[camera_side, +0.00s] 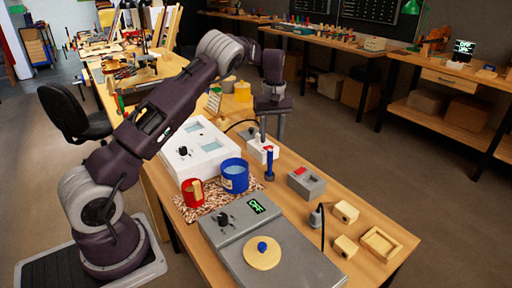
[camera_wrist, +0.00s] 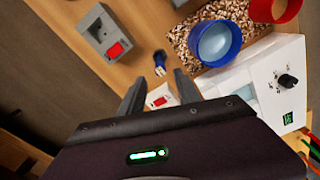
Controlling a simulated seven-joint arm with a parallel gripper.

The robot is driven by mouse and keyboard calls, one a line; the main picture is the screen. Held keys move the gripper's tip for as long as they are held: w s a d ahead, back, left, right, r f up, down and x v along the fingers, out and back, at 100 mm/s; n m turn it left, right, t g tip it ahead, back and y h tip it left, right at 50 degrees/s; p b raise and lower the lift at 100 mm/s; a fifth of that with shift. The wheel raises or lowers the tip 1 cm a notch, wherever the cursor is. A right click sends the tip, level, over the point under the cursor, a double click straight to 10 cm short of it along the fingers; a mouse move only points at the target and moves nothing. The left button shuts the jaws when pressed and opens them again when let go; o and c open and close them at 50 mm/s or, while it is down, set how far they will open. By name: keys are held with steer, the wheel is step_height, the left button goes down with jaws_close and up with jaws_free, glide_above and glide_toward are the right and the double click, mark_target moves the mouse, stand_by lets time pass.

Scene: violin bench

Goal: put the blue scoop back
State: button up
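A slim blue upright piece (camera_side: 269,165), which looks like the blue scoop's handle, stands on the bench right of the blue pot (camera_side: 234,177). It shows small in the wrist view (camera_wrist: 160,62), just beyond my fingertips; its lower end is not clear. My gripper (camera_side: 272,138) points down above a small white block with a red top (camera_side: 263,153), behind the blue piece. In the wrist view my gripper (camera_wrist: 158,84) has its fingers apart, with the white block (camera_wrist: 162,97) seen between them and nothing held. The blue pot (camera_wrist: 215,40) has pale blue contents.
A white bath box (camera_side: 200,158) lies left of my gripper. A grey block with a red top (camera_side: 306,182), wooden blocks (camera_side: 345,212) and a grey hotplate unit (camera_side: 280,262) occupy the front.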

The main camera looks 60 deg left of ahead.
steer(key=s+d+r+m+t, duration=0.1)
steer(key=s+d+r, duration=0.15)
steer(key=r, duration=0.25)
steer(key=s+d+r+m+h, duration=0.1)
steer(key=s+d+r, duration=0.1)
steer(key=d+r, duration=0.15)
steer(key=s+d+r+m+t, duration=0.1)
steer(key=s+d+r, duration=0.1)
steer(key=r, duration=0.3)
steer(key=s+d+r+m+t, duration=0.1)
steer(key=s+d+r+m, duration=0.2)
steer(key=s+d+r, duration=0.6)
steer(key=s+d+f+m, duration=0.1)
steer(key=s+m, duration=0.1)
steer(key=s, duration=0.5)
steer(key=s+d+f+m+t, duration=0.1)
steer(key=s+d+f+m, duration=0.1)
steer(key=s, duration=0.5)
steer(key=s+d+f+m+t, duration=0.1)
steer(key=s+d+f+m, duration=0.1)
steer(key=s, duration=0.4)
steer(key=shift+s+m+y, duration=0.3)
steer(key=shift+s+m, duration=0.1)
steer(key=shift+m, duration=0.4)
